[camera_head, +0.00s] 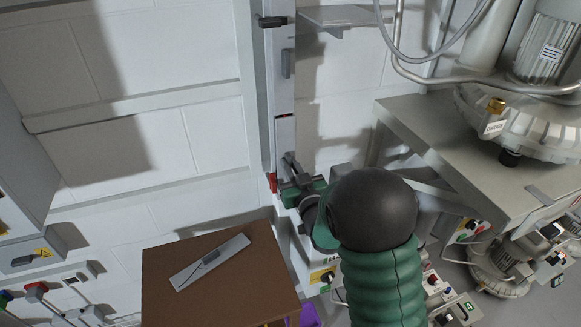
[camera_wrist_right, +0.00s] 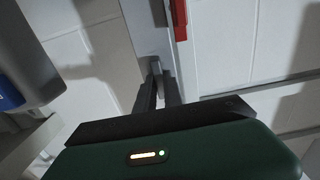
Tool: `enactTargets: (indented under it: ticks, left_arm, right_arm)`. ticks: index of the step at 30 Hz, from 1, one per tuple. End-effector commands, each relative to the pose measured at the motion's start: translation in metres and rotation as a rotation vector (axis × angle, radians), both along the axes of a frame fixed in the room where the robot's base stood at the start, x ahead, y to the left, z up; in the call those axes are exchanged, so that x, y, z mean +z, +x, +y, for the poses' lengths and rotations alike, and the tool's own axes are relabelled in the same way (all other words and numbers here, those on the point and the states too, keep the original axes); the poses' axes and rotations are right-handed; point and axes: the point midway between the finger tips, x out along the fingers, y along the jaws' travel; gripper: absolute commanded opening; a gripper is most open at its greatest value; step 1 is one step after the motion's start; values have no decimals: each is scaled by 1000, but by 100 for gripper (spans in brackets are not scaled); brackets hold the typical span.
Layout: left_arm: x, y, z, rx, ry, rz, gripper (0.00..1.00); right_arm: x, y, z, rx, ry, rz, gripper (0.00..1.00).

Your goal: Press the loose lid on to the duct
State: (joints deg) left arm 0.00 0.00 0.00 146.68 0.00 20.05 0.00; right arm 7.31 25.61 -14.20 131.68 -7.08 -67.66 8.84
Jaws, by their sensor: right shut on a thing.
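The duct (camera_head: 266,110) is a tall grey upright channel on the white wall, with grey lid sections along its front. My right gripper (camera_head: 291,160) is at the duct's lower part. Its two dark fingers (camera_wrist_right: 160,82) are shut on a small grey handle (camera_wrist_right: 156,67) on a pale lid section (camera_wrist_right: 146,28). That lid section (camera_head: 285,140) lies along the duct; whether it is fully seated cannot be told. My dark wrist and green forearm hide the duct's lower right side. My left gripper is not in view.
A brown table (camera_head: 255,290) at the front holds a flat grey plate with a handle (camera_head: 190,275). A grey bench (camera_head: 440,130) with a large blower (camera_head: 540,110) stands to the right. A grey cabinet (camera_head: 25,150) is at the left edge. A red part (camera_wrist_right: 180,20) is beside the lid section.

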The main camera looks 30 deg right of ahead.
Motion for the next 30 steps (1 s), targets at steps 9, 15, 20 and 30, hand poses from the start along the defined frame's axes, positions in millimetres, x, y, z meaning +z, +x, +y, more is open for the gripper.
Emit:
enactTargets:
  ticks: [9,15,20,30]
  left_arm:
    - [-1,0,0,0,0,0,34]
    - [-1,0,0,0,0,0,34]
    - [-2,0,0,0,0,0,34]
    - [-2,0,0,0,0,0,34]
  right_arm:
    - [0,5,-1,0,0,-1,0]
    - [0,8,-2,0,0,-1,0]
    - [0,10,-2,0,0,0,0]
    - [0,11,-3,0,0,0,25]
